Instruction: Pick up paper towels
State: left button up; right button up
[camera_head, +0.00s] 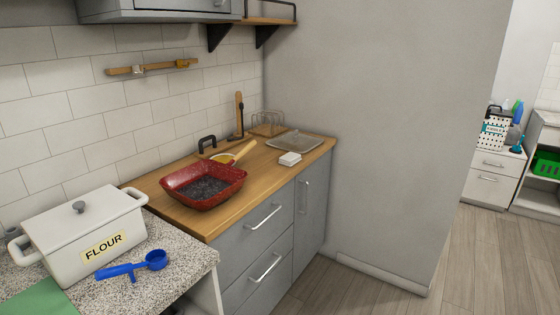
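I cannot clearly make out any paper towels. A white, dark-dotted upright item with a teal label (494,132) stands on a white drawer cabinet at the far right. It is too small to tell whether it is a paper towel pack. Neither of my grippers shows in the head view.
A wooden counter holds a red pan (204,187) and a white block (290,159). A white flour box (84,238) and a blue scoop (138,265) sit on the speckled counter. A grey wall (370,130) separates this from the far cabinet (492,178). Wooden floor (465,265) is clear.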

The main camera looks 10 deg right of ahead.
aim_at(289, 159)
jog(key=i+l+u, duration=0.15)
jog(key=u, duration=0.3)
jog(key=i+l+u, duration=0.1)
jog(key=l+u, duration=0.35)
jog(key=j, duration=0.1)
